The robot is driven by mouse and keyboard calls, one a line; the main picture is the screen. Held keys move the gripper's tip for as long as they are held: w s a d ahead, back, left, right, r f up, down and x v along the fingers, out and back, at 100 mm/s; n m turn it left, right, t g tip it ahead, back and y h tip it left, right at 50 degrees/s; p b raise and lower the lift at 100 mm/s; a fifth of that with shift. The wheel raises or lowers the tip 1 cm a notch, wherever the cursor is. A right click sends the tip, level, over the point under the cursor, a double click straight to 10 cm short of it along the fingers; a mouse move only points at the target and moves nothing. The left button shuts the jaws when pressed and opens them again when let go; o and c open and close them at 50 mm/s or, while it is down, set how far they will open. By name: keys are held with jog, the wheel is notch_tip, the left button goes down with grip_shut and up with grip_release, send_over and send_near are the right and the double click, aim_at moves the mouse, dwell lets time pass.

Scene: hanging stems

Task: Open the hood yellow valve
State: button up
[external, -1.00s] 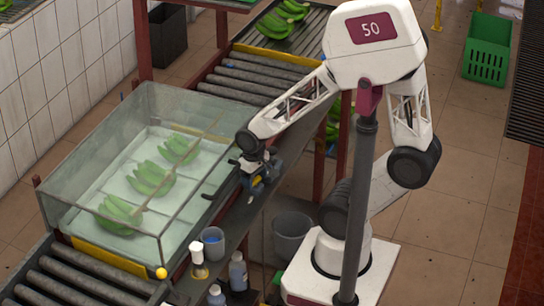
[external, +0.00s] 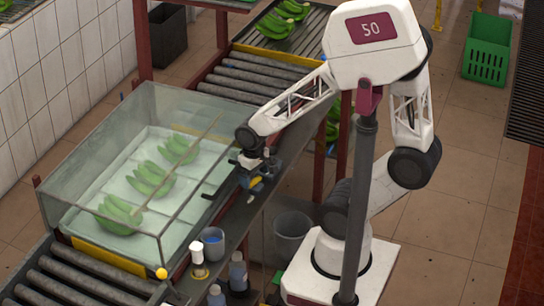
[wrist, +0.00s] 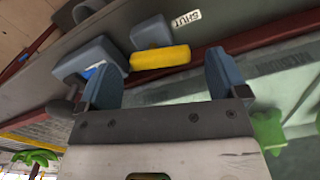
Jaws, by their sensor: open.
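The yellow valve handle (wrist: 160,57) is a short rounded bar on a grey valve body (wrist: 151,33). A label reading SHUT (wrist: 187,17) is beside it. My gripper (wrist: 160,76) is open, with one blue-grey finger on each side of the handle's ends. The handle appears between or just beyond the fingertips; contact cannot be told.
A grey and blue fitting (wrist: 90,62) is close to the left finger. Green bananas (external: 152,180) lie in the tank. Bottles (external: 238,272) and a cup (external: 213,243) stand on the narrow shelf nearer the camera. A yellow knob (external: 161,273) is at the tank's near corner.

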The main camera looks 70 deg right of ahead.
aim_at(255, 180)
jog(key=shift+r, duration=3.25)
jog(key=shift+s, duration=0.1)
jog(key=c, duration=0.7)
jog(key=shift+s+d+r+n, duration=0.1)
jog(key=shift+s+d+n, duration=0.1)
jog(key=shift+s+n, duration=0.45)
jog(key=c, duration=0.7)
jog(key=s+n, duration=0.1)
jog(key=s+n+t+y, duration=0.1)
jog(key=s+n, duration=0.1)
jog(key=shift+s+d+r, duration=0.15)
jog(key=shift+d+r, duration=0.1)
grip_shut()
jog(key=s+n+t+y, duration=0.1)
jog(key=s+n+t, duration=0.4)
jog(key=n, duration=0.7)
jog(key=shift+s+a+f+t+y, duration=0.35)
jog(key=shift+s+a+t+y, duration=0.1)
jog(key=shift+s, duration=0.75)
